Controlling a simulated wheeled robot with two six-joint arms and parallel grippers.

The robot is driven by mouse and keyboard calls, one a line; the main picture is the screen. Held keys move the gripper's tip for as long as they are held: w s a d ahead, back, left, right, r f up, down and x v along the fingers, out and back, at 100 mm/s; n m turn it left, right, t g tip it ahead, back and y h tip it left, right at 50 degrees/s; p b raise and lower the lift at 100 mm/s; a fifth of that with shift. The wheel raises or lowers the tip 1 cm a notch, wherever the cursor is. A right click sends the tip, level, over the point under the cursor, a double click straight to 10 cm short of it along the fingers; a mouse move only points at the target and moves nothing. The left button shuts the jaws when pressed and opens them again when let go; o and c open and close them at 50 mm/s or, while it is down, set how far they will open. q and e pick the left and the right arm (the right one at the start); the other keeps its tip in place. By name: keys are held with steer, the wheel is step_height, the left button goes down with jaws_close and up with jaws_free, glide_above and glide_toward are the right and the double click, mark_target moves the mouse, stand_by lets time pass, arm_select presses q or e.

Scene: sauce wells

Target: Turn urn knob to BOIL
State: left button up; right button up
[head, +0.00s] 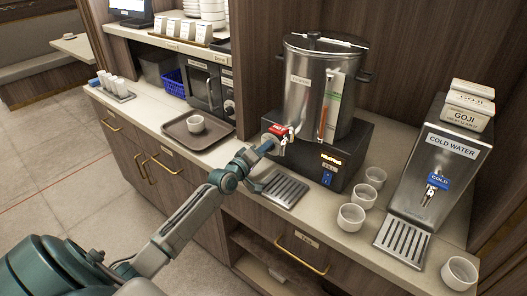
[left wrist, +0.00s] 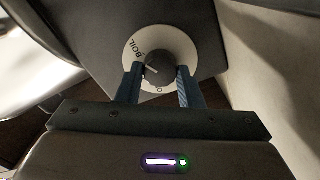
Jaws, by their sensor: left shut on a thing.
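The steel urn (head: 312,90) stands on a black base (head: 345,150) on the counter. Its knob (left wrist: 156,70) is a dark round grip on a pale dial (left wrist: 131,57), seen in the left wrist view. BOIL is printed at the dial's upper left, and part of another label shows below the knob. A pale line on the knob points left, just below the BOIL word. My left gripper (left wrist: 156,88) is shut on the knob, one finger on each side. In the head view my left gripper (head: 265,146) reaches the base's left side, where the knob is hidden.
A red-tagged tap (head: 280,130) is close to my left gripper, above a drip tray (head: 279,189). White cups (head: 351,217) and a cold water dispenser (head: 440,160) stand to the right. A brown tray (head: 180,139) with a cup lies to the left.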

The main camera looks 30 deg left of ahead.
arm_select(q)
steer(key=shift+f, duration=0.1)
stand_by(0.3)
steer(key=o, duration=1)
steer(key=shift+c, duration=0.2)
steer(key=shift+s, duration=0.1)
steer(key=s+p, duration=0.2)
steer(key=s, duration=0.1)
steer(key=s+p, duration=0.2)
steer(key=s, duration=0.1)
steer(key=s+p, duration=0.2)
steer(key=s, duration=0.1)
steer(key=shift+s+a+r, duration=0.2)
steer(key=shift+s+a, duration=0.15)
steer(key=shift+a, duration=0.05)
steer(key=shift+s+f, duration=0.15)
steer(key=shift+s, duration=0.3)
